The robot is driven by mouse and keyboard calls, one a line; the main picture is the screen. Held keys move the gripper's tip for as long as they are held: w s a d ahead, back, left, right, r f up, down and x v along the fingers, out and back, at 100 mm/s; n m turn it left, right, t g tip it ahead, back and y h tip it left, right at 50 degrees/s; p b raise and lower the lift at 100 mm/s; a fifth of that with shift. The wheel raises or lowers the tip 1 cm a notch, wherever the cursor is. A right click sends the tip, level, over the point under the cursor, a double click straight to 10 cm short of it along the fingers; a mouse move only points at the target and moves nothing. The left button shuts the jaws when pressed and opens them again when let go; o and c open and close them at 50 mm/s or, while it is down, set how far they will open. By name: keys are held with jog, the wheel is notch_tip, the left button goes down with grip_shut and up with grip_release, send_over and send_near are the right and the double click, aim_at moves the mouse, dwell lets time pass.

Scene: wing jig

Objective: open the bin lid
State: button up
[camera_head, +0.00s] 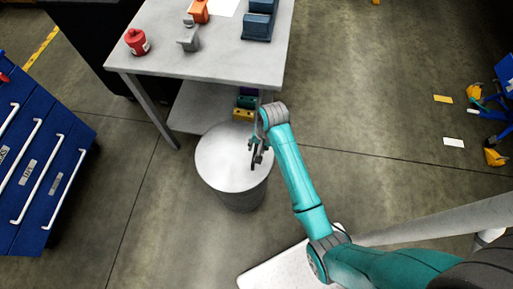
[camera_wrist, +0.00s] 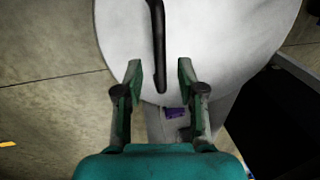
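The bin (camera_head: 240,196) is a grey cylinder standing on the floor in front of the table. Its round, pale lid (camera_head: 218,158) lies flat on top and fills much of the wrist view (camera_wrist: 225,45). A long black handle (camera_wrist: 158,45) runs across the lid in the wrist view. My gripper (camera_wrist: 161,78) is open, with one finger on each side of the handle's near end and a gap on both sides. In the head view my gripper (camera_head: 258,154) is over the right part of the lid and hides some of it.
A grey table (camera_head: 215,62) with a red can (camera_head: 137,42) stands behind the bin. Small coloured boxes (camera_head: 243,113) sit on its lower shelf, close to my arm. A blue drawer cabinet (camera_head: 40,165) is at the left. The floor right of my arm is mostly clear.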

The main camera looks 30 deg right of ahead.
jog(key=shift+w+a+f, duration=0.1)
jog(key=shift+a+f, duration=0.05)
jog(key=shift+f, duration=0.75)
grip_shut()
jog(key=shift+w+r, duration=0.1)
